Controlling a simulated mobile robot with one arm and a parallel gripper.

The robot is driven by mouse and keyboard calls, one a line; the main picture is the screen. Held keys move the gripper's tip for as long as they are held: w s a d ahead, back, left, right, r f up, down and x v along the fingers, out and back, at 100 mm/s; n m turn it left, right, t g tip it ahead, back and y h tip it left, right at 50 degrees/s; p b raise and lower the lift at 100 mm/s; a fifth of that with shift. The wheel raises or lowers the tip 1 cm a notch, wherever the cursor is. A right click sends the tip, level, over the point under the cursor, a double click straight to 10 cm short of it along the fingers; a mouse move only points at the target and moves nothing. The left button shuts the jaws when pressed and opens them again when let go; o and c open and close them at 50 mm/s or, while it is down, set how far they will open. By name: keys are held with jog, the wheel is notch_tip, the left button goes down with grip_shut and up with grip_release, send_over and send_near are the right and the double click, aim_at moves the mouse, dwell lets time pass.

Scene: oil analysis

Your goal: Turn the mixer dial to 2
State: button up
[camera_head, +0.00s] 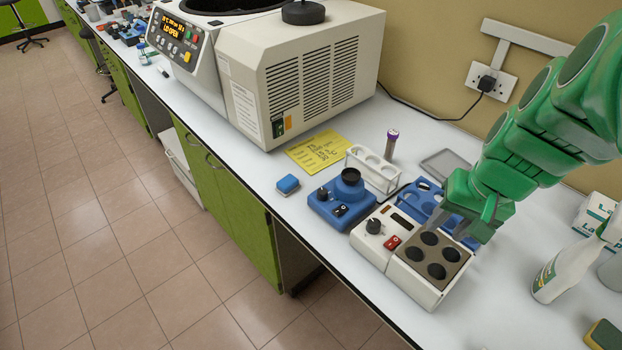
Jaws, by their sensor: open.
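A blue device (342,204) that looks like a vortex mixer stands near the bench's front edge. The dial's setting is too small to read. My green gripper (466,222) is at the right, above the back of the white block device, well apart from the mixer. It is open and holds nothing that I can see. Its fingertips are partly hard to make out.
A white device (362,243) with a black knob, red switch and several dark wells stands right of the mixer. Behind are a white rack (373,170), blue rack (424,196) and purple-capped tube (391,146). A blue block (288,184) lies left; a spray bottle (562,270) stands right.

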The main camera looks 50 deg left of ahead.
jog(key=w+a+f+n+t, duration=0.1)
jog(key=a+f, duration=0.1)
jog(key=a, duration=0.5)
jog(key=w+a+f+t, duration=0.1)
jog(key=a+f, duration=0.1)
jog(key=a, duration=0.6)
jog(key=n+t, duration=0.1)
jog(key=n, duration=0.1)
send_near(322, 191)
jog(key=shift+y, duration=0.4)
jog(key=shift+d+x, duration=0.2)
jog(key=shift+x, duration=1.95)
jog(key=shift+d+x, duration=0.2)
jog(key=shift+x, duration=1.95)
jog(key=shift+f, duration=0.15)
grip_shut()
